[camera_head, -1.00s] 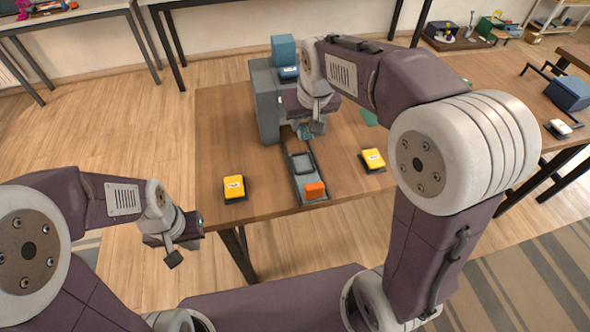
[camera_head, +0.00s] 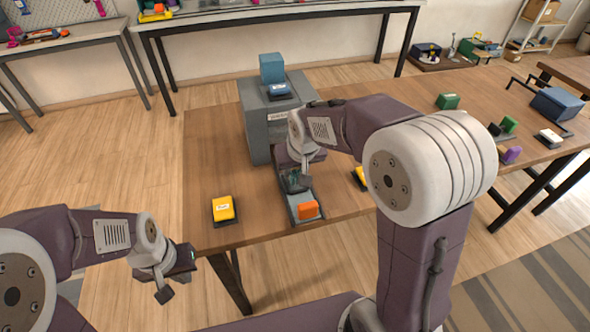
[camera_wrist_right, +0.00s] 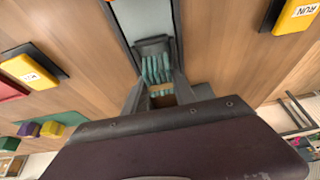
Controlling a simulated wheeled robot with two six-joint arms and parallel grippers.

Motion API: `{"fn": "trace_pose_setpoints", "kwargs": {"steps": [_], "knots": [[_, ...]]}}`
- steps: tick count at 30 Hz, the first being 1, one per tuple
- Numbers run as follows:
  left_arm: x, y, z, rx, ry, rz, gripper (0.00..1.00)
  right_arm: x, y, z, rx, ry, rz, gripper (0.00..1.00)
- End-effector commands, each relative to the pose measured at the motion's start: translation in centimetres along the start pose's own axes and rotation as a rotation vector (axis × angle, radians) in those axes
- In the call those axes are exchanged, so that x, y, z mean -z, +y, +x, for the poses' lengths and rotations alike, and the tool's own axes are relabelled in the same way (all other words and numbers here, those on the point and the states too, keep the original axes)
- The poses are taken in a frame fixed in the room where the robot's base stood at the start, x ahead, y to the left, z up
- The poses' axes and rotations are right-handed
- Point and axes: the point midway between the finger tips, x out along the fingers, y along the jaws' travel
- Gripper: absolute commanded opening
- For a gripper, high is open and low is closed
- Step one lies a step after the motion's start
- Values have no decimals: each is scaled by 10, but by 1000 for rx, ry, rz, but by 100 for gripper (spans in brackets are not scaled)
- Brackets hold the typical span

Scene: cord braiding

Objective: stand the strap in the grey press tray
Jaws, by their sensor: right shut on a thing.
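My right gripper (camera_head: 296,184) is low over the grey press tray (camera_head: 293,213), pointing down. It is shut on the strap (camera_wrist_right: 157,72), a bundle of teal-green cords that shows between the fingers in the right wrist view. In the head view the strap is mostly hidden by the gripper. The tray also shows in the right wrist view (camera_wrist_right: 136,35), running up from the strap. I cannot tell whether the strap touches the tray floor. An orange block (camera_head: 307,209) is at the tray's near end. My left gripper (camera_head: 178,274) hangs off the table's left front; its jaw gap is unclear.
The grey press (camera_head: 262,125) stands behind the tray. A yellow button box (camera_head: 222,209) is left of the tray; another (camera_head: 361,178) is at right, partly behind my arm. Green (camera_head: 448,101) and purple (camera_head: 511,155) objects lie further right. The table's left part is clear.

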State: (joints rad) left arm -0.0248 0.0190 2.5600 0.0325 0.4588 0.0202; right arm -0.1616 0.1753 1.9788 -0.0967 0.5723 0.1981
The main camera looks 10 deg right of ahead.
Motion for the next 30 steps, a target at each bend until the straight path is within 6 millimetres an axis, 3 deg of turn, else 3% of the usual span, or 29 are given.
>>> {"fn": "trace_pose_setpoints", "kwargs": {"steps": [17,18,20,30], "knots": [[-1,0,7,0,0,0,0,-4,0,10,0,0,0,3],[-1,0,7,0,0,0,0,-4,0,10,0,0,0,38],[-1,0,7,0,0,0,0,-4,0,10,0,0,0,54],[0,0,4,0,0,0,0,-2,0,6,0,1,0,54]]}}
